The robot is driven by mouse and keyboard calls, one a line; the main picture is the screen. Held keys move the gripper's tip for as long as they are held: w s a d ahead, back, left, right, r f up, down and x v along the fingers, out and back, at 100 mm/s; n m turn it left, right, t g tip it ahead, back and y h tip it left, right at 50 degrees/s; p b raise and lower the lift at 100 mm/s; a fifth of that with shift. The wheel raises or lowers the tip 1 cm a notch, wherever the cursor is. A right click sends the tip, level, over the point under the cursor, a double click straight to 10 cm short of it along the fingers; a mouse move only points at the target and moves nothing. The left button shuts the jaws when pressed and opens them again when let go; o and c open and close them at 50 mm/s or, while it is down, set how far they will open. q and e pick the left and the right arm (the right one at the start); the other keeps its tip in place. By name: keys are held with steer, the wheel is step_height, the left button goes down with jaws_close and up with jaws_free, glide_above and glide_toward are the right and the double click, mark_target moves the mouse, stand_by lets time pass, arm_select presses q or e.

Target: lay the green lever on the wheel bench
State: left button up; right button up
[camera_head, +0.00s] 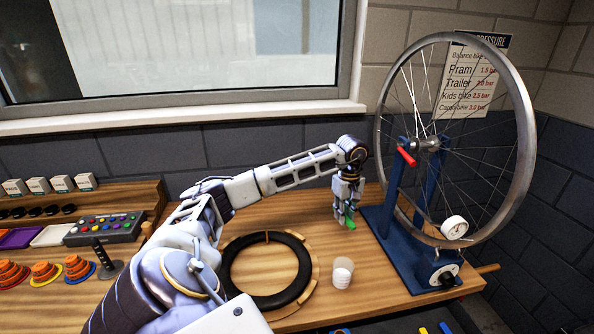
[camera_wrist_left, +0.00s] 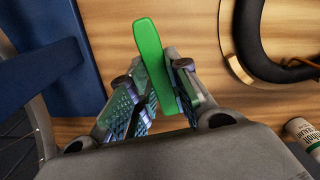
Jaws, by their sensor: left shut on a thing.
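The green lever (camera_wrist_left: 151,60) is held between the fingers of my left gripper (camera_wrist_left: 160,95) in the left wrist view, its rounded end sticking out past the fingertips. In the head view the green lever (camera_head: 349,222) shows small below my left gripper (camera_head: 347,205), which points down over the wooden bench (camera_head: 330,235). I cannot tell whether the lever touches the bench top. The wheel stand's blue base (camera_head: 397,262) is just right of the gripper. My right gripper is not in view.
A spoked wheel (camera_head: 527,140) stands on the blue stand at right, with a red lever (camera_head: 406,156).

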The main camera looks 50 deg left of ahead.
arm_select(q)
steer(key=shift+m, duration=1.3)
steer(key=shift+s, duration=0.1)
glide_above(340, 242)
steer(key=shift+d+f, duration=0.1)
steer(key=shift+f, duration=3)
steer(key=shift+f+p, duration=0.35)
steer(key=shift+f, duration=1.55)
steer(key=shift+f+b, duration=0.25)
steer(key=shift+b, duration=0.05)
